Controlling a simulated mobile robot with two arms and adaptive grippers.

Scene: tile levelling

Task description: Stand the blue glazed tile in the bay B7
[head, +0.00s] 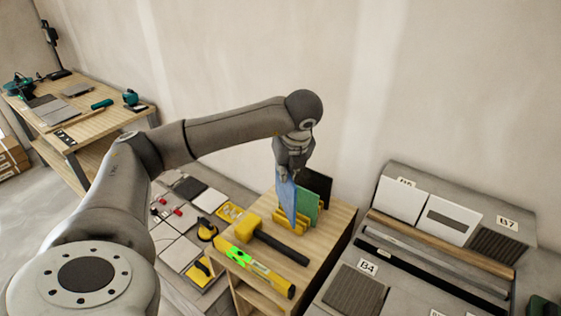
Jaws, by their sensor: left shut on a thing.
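The blue glazed tile (286,199) stands upright at the yellow rack (291,225) on the wooden stand. My left gripper (291,171) is above it, fingers pointing down, shut on its top edge. I cannot tell whether the tile's lower edge still rests in the rack. A green tile (307,207) and a dark tile (317,185) stand just behind it. Bay B7 (498,245) is a dark ribbed patch at the right end of the grey panel, under its B7 label (507,223). No tile shows in it. My right gripper is out of view.
A white tile (401,200) and a white tile with a grey strip (447,219) stand left of B7. A wooden ledge (430,237) runs below them. A yellow mallet (270,240) and a green-yellow level (254,267) lie in front of the rack. Bay B4 (354,291) is ribbed and bare.

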